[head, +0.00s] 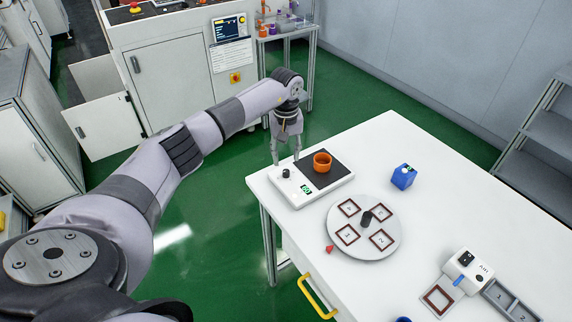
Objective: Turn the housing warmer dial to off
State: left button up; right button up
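The housing warmer (316,193) is a flat white unit near the left corner of the white table. It has a black heating plate (335,178), a small green-lit display (306,188) and a small dark dial (286,173) at its rear left. An orange ring-shaped housing (322,162) sits on the plate. My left gripper (286,160) points down just above the dial. Its two fingers are spread apart with nothing visible between them. I cannot tell whether the fingertips touch the warmer. The dial's setting is too small to read. My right gripper is out of view.
A round grey turntable (364,250) with numbered square frames stands right of the warmer. A small red piece (329,249), a blue block (403,177) and a white device (467,271) are also on the table (470,205). A yellow handle (317,297) sticks out at the front edge.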

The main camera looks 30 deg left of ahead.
aim_at(286, 170)
pick_arm(q)
notch_tip(286, 170, down, 6)
jog(key=shift+f+p, duration=0.15)
jog(key=shift+p, duration=0.35)
jog(key=shift+c, duration=0.2)
grip_shut()
